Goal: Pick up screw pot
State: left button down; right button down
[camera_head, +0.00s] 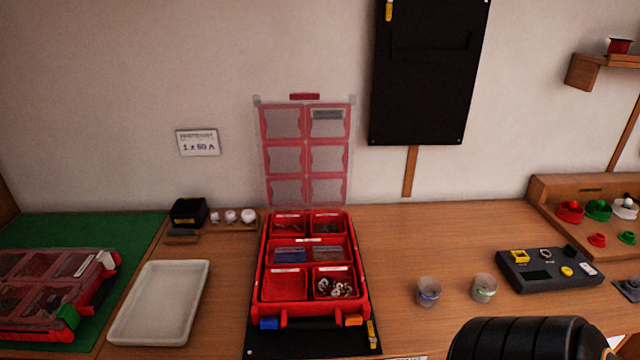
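Two small translucent pots stand upright side by side on the wooden bench, right of the red organizer case. The left pot (428,292) has a bluish-purple band. The right pot (484,288) has greyish contents and a hint of green. Their contents are too small to make out, so I cannot tell which is the screw pot. A black ribbed part of my arm shows at the bottom right edge, in front of the pots and apart from them in the picture. No gripper fingers show in the head view.
The open red organizer case (260,283) stands on a black mat, lid raised, with small parts inside. A white tray (122,325) and a closed red case (40,295) lie left. A dark control box (540,284) stands right of the pots. Bench behind the pots is clear.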

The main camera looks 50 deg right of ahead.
aim_at(484, 285)
jog(key=z, duration=1.5)
